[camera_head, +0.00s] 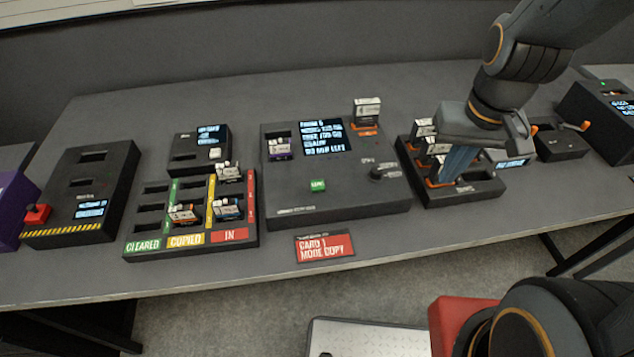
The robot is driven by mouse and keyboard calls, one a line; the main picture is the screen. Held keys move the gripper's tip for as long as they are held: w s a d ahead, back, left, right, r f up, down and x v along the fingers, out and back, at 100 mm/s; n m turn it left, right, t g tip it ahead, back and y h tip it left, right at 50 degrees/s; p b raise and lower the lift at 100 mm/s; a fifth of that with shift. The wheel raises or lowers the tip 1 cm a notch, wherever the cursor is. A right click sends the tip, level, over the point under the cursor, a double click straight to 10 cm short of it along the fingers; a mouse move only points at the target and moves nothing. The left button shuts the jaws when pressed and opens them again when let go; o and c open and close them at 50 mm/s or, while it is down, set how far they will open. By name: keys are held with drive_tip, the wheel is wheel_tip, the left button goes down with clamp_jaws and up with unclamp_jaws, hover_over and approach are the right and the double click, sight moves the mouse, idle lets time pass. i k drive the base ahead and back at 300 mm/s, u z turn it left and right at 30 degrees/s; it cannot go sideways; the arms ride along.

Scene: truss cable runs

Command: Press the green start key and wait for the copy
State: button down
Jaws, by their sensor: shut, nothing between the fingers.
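The green start key (317,186) sits on the front part of the dark copier unit (345,197) in the middle of the table. The unit's screen (325,136) is lit with lines of text, too blurred to read fully. A purple-marked card (279,149) stands in the slot at the unit's left, and a white card (367,111) stands at an orange-edged slot at its back right. A black knob (384,171) is on its right side. My gripper (446,179) is shut and empty, pointing down over the card rack to the right, apart from the green key.
The card rack (480,191) under my gripper holds several upright cards. A tray (190,246) marked CLEARED, COPIED and IN holds a few cards at left. A red button (37,214) is far left.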

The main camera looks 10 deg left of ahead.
sight(317, 185)
drive_tip(key=k, duration=0.5)
drive_tip(key=z, duration=1.3)
drive_tip(key=i, duration=0.95)
drive_tip(key=u, duration=2)
